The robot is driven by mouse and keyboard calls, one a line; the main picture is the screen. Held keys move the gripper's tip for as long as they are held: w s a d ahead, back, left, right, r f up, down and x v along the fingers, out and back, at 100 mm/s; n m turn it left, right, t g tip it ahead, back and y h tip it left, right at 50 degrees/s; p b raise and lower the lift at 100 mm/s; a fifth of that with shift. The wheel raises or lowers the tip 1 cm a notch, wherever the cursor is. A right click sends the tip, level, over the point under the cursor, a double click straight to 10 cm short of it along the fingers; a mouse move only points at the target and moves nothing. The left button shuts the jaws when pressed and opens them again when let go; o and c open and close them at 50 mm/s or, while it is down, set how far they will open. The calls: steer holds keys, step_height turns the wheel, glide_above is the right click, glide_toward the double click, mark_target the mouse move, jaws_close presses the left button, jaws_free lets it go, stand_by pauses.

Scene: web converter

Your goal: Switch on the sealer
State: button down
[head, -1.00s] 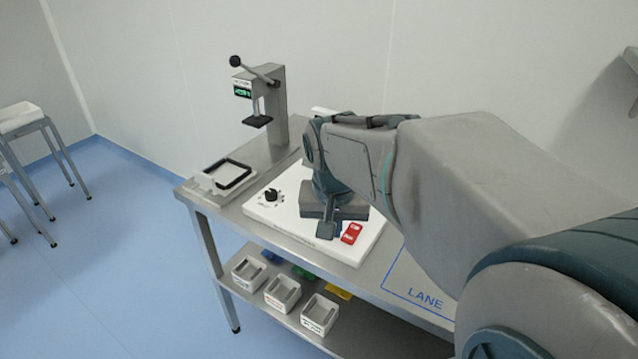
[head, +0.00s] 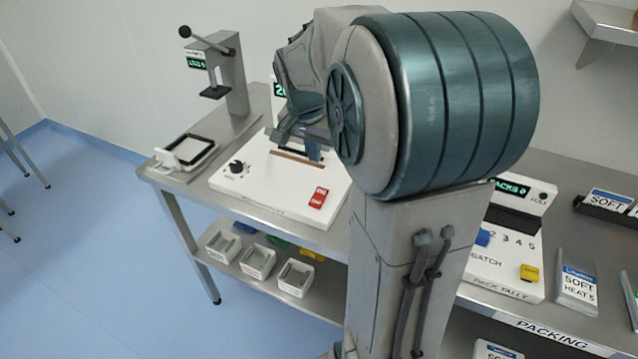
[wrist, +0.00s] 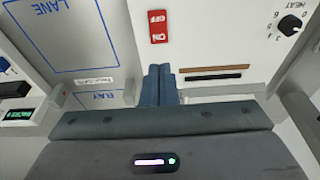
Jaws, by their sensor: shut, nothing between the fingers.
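The sealer is a white panel (head: 255,190) on the steel bench, with a black heat knob (head: 237,167) and dark and brown sealing strips (head: 298,158). Its red ON/OFF switch (head: 318,198) sits near the panel's front right; I cannot tell which side is pressed. In the wrist view the switch (wrist: 158,27) lies beyond my closed fingertips, apart from them. My gripper (head: 315,155) is shut and empty over the panel's back part, behind the switch in the head view. In the wrist view its fingers (wrist: 158,70) point toward the switch. My arm hides the panel's back right.
A lever press (head: 225,75) stands behind the panel, with a black-framed tray (head: 187,152) at left. Small white bins (head: 258,262) sit on the lower shelf. At right are a pack tally box (head: 510,250) and a SOFT card (head: 577,282).

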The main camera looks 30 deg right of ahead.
mark_target(319, 192)
steer(key=p+x, duration=0.1)
steer(key=x, duration=1.1)
steer(key=shift+f, duration=0.3)
steer(key=shift+w+p, duration=0.1)
steer(key=shift+p, duration=0.4)
